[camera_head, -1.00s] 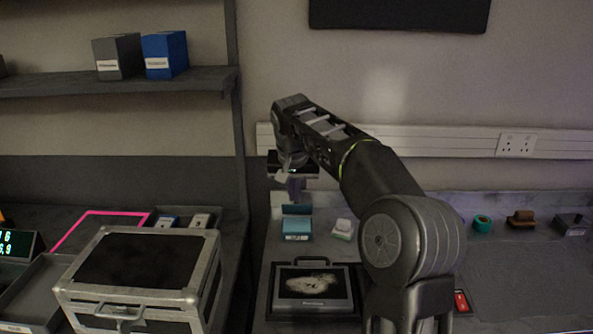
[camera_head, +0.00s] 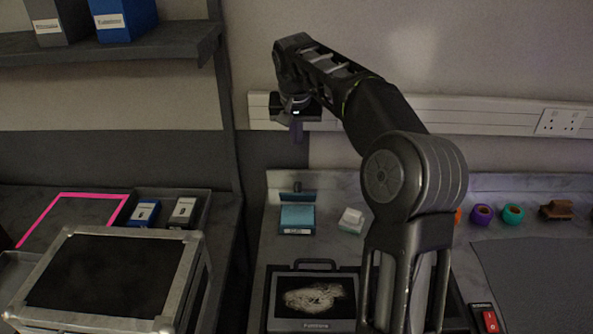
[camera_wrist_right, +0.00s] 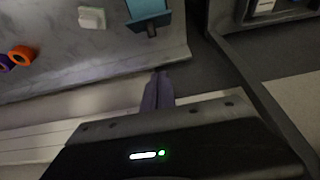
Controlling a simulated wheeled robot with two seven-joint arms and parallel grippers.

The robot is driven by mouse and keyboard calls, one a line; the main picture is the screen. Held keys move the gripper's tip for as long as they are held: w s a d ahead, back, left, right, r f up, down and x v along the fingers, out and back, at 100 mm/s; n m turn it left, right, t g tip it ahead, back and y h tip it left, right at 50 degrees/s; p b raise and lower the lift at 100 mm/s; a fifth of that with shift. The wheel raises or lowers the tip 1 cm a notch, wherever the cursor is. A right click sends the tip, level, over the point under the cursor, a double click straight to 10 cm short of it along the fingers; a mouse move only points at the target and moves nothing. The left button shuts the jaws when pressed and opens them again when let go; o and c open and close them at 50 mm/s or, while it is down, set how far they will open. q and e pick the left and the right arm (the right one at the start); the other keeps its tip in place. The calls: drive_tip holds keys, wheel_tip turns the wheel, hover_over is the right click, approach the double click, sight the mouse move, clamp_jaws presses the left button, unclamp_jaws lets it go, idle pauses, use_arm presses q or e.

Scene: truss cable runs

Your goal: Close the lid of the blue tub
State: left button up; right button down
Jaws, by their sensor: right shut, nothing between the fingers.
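The blue tub (camera_head: 297,218) sits near the back of the bench, left of centre in the head view. Its lid (camera_head: 297,197) stands raised along the tub's back side, with a small dark tab at its top. The tub also shows at the top of the right wrist view (camera_wrist_right: 145,8), with the lid (camera_wrist_right: 150,22) at its wall side. My right gripper (camera_head: 297,138) is shut and empty, high behind the tub near the wall, apart from the lid. Its fingers point toward the tub in the right wrist view (camera_wrist_right: 161,74). My left gripper is not in view.
A small white box (camera_head: 351,220) stands right of the tub. A dark case with a pale picture (camera_head: 313,298) lies in front. Tape rolls (camera_head: 482,214) and a brown object (camera_head: 557,210) stand further right. A metal-edged case (camera_head: 105,275) stands left. Wall trunking (camera_head: 480,115) runs behind.

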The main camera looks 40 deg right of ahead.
drive_tip(key=p, duration=0.2)
hover_over(298, 191)
drive_tip(key=w+d, duration=0.4)
drive_tip(key=w, duration=0.1)
wheel_tip(298, 191, down, 9)
drive_tip(key=shift+s+a+f+p, duration=0.4)
drive_tip(key=shift+s+a+f, duration=0.8)
drive_tip(key=shift+a+f, duration=0.1)
drive_tip(key=shift+d, duration=0.1)
